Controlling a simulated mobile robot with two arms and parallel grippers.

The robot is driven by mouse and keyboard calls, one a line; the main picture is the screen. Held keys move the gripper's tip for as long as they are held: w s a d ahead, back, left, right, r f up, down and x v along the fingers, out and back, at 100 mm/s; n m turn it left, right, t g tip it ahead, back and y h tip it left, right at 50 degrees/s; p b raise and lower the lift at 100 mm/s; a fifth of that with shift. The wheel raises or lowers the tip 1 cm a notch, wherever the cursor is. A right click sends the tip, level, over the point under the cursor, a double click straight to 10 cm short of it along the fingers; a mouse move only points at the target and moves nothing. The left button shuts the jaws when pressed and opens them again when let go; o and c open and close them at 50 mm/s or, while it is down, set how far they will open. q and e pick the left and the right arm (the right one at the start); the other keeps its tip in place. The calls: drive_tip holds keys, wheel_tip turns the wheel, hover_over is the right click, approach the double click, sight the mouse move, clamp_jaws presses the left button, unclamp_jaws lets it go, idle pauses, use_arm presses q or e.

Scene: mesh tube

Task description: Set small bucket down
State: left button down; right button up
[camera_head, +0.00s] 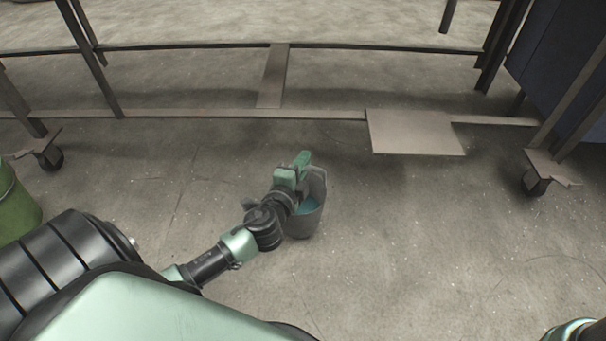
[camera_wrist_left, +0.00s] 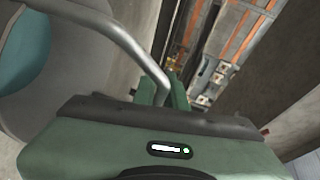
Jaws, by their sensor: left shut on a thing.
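The small grey bucket (camera_head: 307,222) is at the centre of the head view, with something teal inside it. In the left wrist view the bucket (camera_wrist_left: 70,90) fills the left side, and its metal handle (camera_wrist_left: 122,38) runs down to the fingers. My left gripper (camera_head: 302,160) is at the bucket's upper rim, and in the wrist view (camera_wrist_left: 165,95) it is shut on the handle. Whether the bucket's bottom touches the floor I cannot tell. My right gripper is not in view.
A dark metal frame on caster wheels (camera_head: 537,186) spans the back, with a flat plate (camera_head: 415,133) low at its middle. A green container (camera_head: 15,208) stands at the left edge. The concrete floor (camera_head: 430,240) right of the bucket is clear.

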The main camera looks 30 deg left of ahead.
use_arm(q)
drive_tip(key=shift+f+b, duration=0.8)
drive_tip(key=shift+f, duration=0.6)
drive_tip(key=shift+f, duration=0.2)
drive_tip(key=c, duration=1.5)
unclamp_jaws()
drive_tip(key=shift+o, duration=0.2)
drive_tip(key=shift+r, duration=0.1)
drive_tip(key=p+v, duration=0.2)
drive_tip(key=v, duration=1)
